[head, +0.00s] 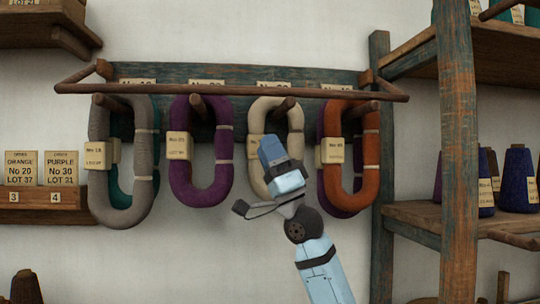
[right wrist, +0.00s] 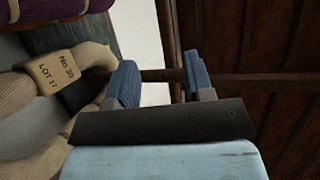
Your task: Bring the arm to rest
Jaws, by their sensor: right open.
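My right gripper (head: 270,148) is raised in front of the cream hank (head: 258,115) on the wall rack (head: 225,128). In the right wrist view its two blue fingers (right wrist: 160,78) stand apart, with no yarn between them. A wooden peg (right wrist: 158,75) shows in the gap; I cannot tell its depth. The cream hank (right wrist: 30,110) and its label (right wrist: 55,78) lie left of the fingers there, apart from them. In the head view the gripper overlaps the hank's lower part. My left gripper is not in view.
Grey (head: 99,190), purple (head: 180,185) and orange (head: 370,150) hanks hang on neighbouring pegs. A wooden bar (head: 230,91) runs across the rack's front. A shelf post (head: 458,150) and cones (head: 518,180) stand right; order cards (head: 22,168) stand left. Bare wall lies below the hanks.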

